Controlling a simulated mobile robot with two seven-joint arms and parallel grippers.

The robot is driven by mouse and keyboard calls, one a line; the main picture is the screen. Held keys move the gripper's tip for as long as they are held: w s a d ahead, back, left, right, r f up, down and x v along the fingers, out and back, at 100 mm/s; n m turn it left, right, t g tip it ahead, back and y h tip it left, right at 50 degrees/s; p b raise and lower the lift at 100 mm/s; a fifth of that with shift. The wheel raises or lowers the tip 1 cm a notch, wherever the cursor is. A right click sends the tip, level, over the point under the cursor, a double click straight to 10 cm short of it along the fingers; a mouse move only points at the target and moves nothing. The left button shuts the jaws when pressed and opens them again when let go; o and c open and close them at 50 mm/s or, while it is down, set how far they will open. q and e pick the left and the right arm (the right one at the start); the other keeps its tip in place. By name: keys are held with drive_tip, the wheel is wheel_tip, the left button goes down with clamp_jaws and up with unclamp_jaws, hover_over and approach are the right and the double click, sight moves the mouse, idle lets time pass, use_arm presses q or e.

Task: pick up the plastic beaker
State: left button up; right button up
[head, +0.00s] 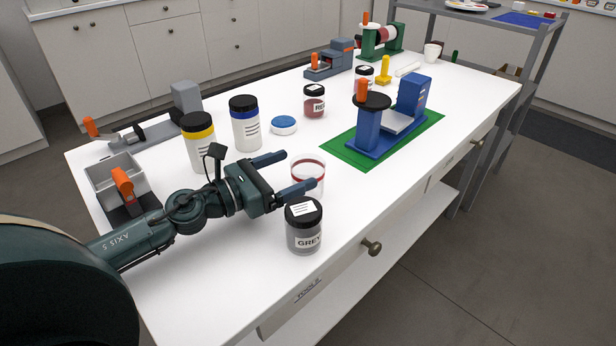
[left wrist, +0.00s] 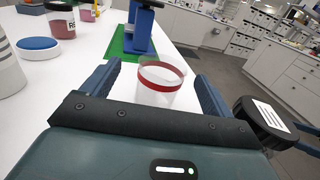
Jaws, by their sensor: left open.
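The plastic beaker (head: 308,176) is clear with a red band near its rim and stands upright on the white table. In the left wrist view the beaker (left wrist: 160,86) shows ahead, between the two fingers. My left gripper (head: 286,172) is open, its fingers pointing toward the beaker. In the head view the near finger overlaps the beaker's lower part; I cannot tell whether it touches. It also shows in the left wrist view (left wrist: 158,85) with nothing clamped.
A grey-filled jar with a black lid (head: 304,227) stands close beside the near finger. Jars with a yellow band (head: 199,143) and a blue band (head: 245,124) stand behind the gripper. A blue press (head: 385,125) stands on a green mat (head: 342,150).

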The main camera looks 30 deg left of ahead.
sight(321, 161)
use_arm(q)
drive_tip(key=shift+p+x, duration=0.8)
drive_tip(key=shift+x, duration=1.4)
drive_tip(key=shift+w+d, duration=0.5)
drive_tip(key=shift+d, duration=0.05)
drive_tip(key=shift+f, duration=0.1)
use_arm(e)
drive_tip(key=shift+s+d+r+m+t, duration=0.15)
drive_tip(key=shift+d+r+m, duration=0.05)
drive_tip(key=shift+r, duration=0.4)
drive_tip(key=shift+s+d+r+m+t, duration=0.1)
drive_tip(key=shift+d+r+m+t, duration=0.1)
drive_tip(key=shift+r, duration=0.35)
use_arm(q)
drive_tip(key=shift+c, duration=0.6)
drive_tip(key=c, duration=0.9)
use_arm(e)
drive_tip(key=shift+f, duration=0.1)
